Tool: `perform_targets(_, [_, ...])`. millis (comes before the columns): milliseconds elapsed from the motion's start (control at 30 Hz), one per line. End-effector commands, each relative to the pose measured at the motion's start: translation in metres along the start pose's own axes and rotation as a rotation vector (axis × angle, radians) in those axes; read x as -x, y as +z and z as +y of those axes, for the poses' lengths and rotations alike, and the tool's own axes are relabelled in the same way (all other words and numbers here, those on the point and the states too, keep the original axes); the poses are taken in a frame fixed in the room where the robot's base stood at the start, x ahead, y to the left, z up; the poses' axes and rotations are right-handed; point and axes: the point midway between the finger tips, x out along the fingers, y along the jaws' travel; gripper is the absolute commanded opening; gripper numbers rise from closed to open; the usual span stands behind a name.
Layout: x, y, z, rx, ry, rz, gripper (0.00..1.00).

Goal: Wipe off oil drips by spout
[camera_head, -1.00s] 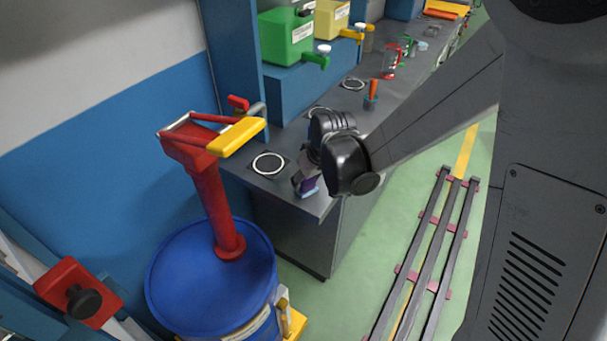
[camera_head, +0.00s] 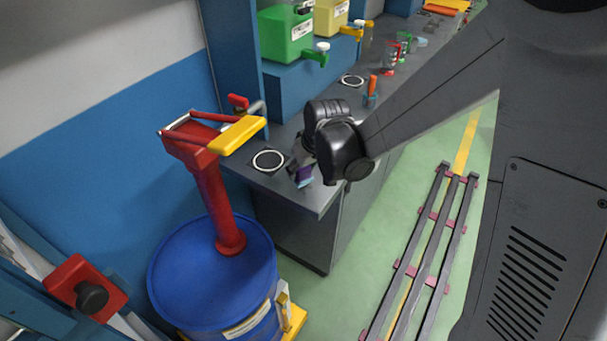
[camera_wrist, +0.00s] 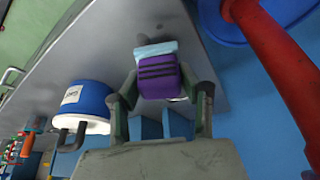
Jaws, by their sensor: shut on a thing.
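My gripper (camera_head: 300,165) is shut on a small purple block with dark stripes and a pale blue edge (camera_head: 305,175), perhaps a sponge. In the wrist view, the gripper's two fingers (camera_wrist: 160,98) clasp the block (camera_wrist: 158,80) from both sides. The block is over the near end of the grey bench (camera_head: 325,195), right of a dark square with a white ring (camera_head: 268,161). I cannot tell whether it touches the bench. A metal spout with a red knob (camera_head: 239,102) is behind the pump's yellow handle. Oil drips cannot be made out.
A red pump (camera_head: 212,200) stands on a blue drum (camera_head: 200,290) at the bench's left. A green container (camera_head: 285,38) and a yellow one (camera_head: 330,18) with taps are on the shelf. A screwdriver-like orange-handled tool (camera_head: 373,85) stands farther along. A labelled blue container (camera_wrist: 88,98) shows in the wrist view.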

Motion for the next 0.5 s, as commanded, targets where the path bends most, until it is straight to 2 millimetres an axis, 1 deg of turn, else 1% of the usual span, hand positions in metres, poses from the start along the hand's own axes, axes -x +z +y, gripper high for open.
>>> perform_targets(33, [0.007,-0.003,0.0,0.0,0.0,0.0,0.04])
perform_targets(500, [0.046,-0.018,0.003,-0.003,0.002,0.0,0.04])
